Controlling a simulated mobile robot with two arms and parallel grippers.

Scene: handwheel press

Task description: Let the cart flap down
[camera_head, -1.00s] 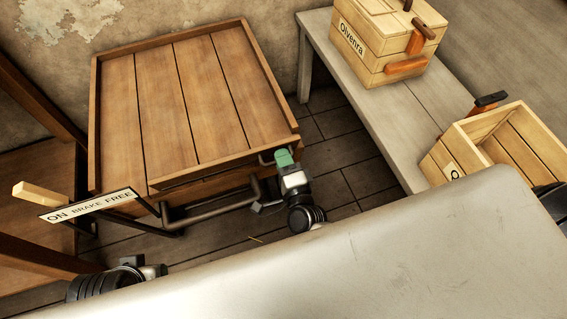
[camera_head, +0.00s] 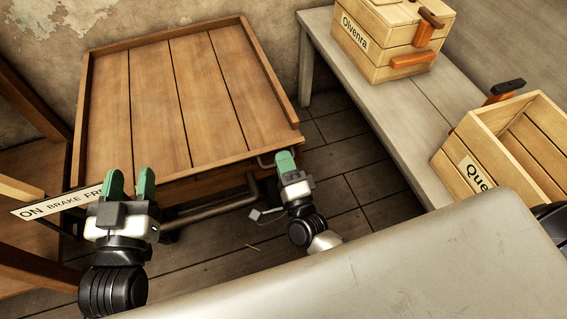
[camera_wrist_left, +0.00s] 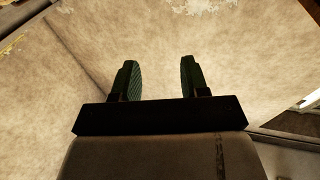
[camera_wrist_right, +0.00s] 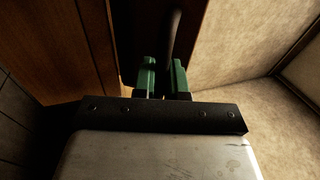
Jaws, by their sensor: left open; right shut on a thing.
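The wooden cart (camera_head: 180,100) has a flat plank deck with raised rims. A front board (camera_head: 222,172) runs along its near side; I cannot tell the flap's exact angle. My right gripper (camera_head: 285,156) is at the cart's near right corner, shut on a thin metal bar (camera_head: 262,160). In the right wrist view the bar (camera_wrist_right: 173,35) runs up between the closely spaced fingers (camera_wrist_right: 163,72). My left gripper (camera_head: 132,178) is open and empty, in front of the cart's near left part. The left wrist view shows its fingers (camera_wrist_left: 157,75) apart against a blurred wall.
A brake sign (camera_head: 60,204) and a wooden lever handle (camera_head: 20,190) are left of my left gripper. A grey bench (camera_head: 385,120) on the right bears a closed wooden box (camera_head: 385,70) and an open crate (camera_head: 460,170). A pale surface (camera_head: 400,260) fills the lower right.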

